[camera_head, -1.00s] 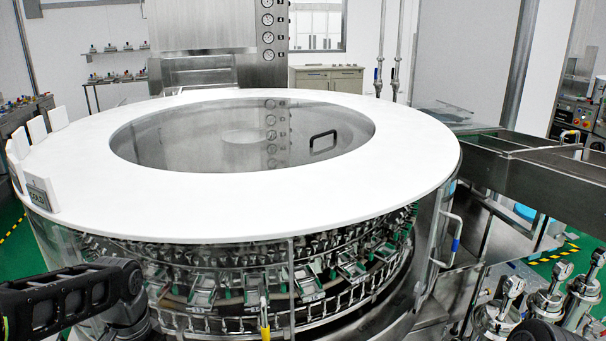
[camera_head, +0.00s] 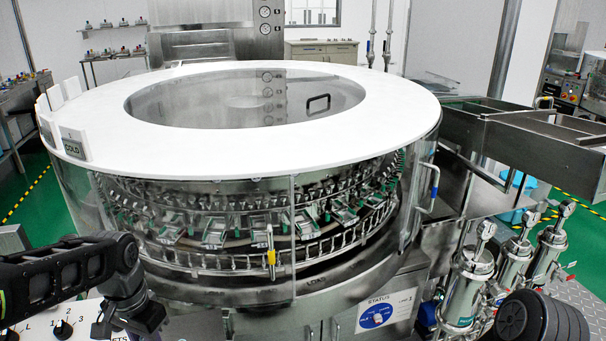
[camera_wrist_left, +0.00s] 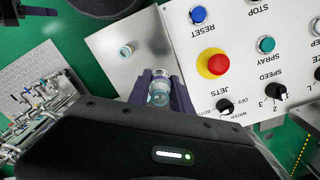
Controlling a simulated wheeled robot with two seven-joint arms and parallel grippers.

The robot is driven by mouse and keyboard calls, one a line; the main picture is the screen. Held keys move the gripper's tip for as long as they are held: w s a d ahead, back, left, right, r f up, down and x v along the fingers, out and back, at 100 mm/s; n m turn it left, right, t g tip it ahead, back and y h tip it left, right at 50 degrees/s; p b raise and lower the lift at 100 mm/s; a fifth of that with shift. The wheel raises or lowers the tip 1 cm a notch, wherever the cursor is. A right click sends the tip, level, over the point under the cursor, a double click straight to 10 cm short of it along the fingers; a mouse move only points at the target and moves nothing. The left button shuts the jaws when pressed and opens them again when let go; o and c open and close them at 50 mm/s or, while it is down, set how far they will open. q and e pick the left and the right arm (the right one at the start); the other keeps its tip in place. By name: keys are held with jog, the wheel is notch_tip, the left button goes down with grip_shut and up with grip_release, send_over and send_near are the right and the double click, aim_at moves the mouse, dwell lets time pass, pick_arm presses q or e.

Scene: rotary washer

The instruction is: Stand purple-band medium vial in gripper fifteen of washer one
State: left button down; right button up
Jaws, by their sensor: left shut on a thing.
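In the left wrist view, my left gripper (camera_wrist_left: 160,94) is shut on a clear glass vial (camera_wrist_left: 158,92), gripped between its dark fingers. I cannot make out a purple band on it. In the head view my left arm enters at lower left, and its fingers are not clear there. The washer (camera_head: 270,158) is a large round machine with a white ring top. Its ring of small metal grippers (camera_head: 285,222) shows under the rim behind clear panels. I cannot tell which one is number fifteen. My right gripper is not in view.
A second small vial (camera_wrist_left: 127,50) stands on a grey plate (camera_wrist_left: 112,73) near the control panel (camera_wrist_left: 245,55). The panel carries a red stop button and knobs. Metal canisters (camera_head: 467,270) stand at right, and a steel chute (camera_head: 530,135) runs off the washer's right side.

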pick_arm(q)
jog(key=shift+w+a+r+n, duration=0.1)
jog(key=shift+w+a+n, duration=0.05)
jog(key=shift+w+n, duration=0.3)
jog(key=w+d+f+n, duration=0.2)
jog(key=w+d+f, duration=0.1)
jog(key=w+d, duration=0.6)
jog(key=d, duration=0.3)
jog(key=shift+w+d+f, duration=0.2)
jog(key=shift+d+f, duration=0.05)
jog(key=shift+d, duration=0.15)
